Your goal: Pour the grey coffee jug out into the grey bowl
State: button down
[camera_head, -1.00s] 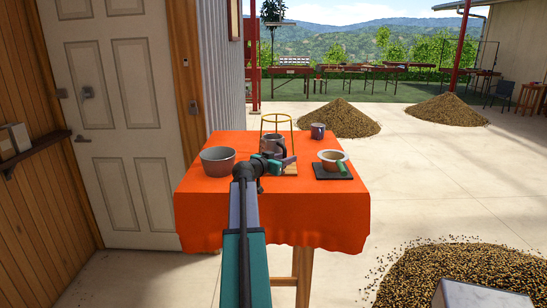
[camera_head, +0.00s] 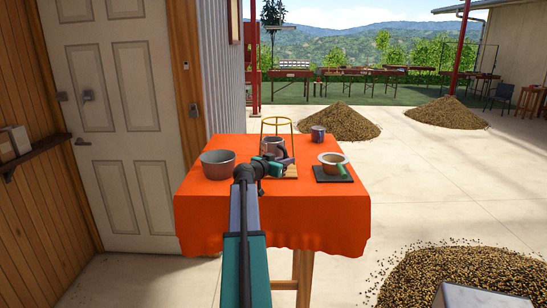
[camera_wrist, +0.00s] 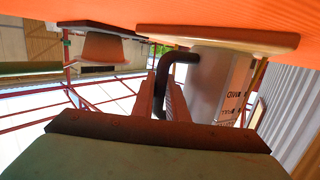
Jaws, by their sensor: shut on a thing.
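The grey coffee jug (camera_head: 272,145) stands on a small wooden board (camera_head: 291,171) near the middle of the table. In the wrist view the grey jug (camera_wrist: 208,82) has a dark handle (camera_wrist: 169,65), with its base against the board. My gripper (camera_head: 282,160) is at the jug's near side, shut on the handle; its fingers (camera_wrist: 164,92) lie on either side of it in the wrist view. The grey bowl (camera_head: 217,166) stands on the orange cloth to the left, apart from the jug. Its inside is only partly visible.
A grey mug (camera_head: 318,133) stands behind right. Orange cloth (camera_head: 225,205) is clear in front.

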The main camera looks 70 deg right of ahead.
aim_at(284, 149)
jog(key=shift+w+r, duration=0.1)
jog(key=shift+r, duration=2.25)
jog(key=shift+r, duration=0.1)
jog(key=shift+a, duration=0.2)
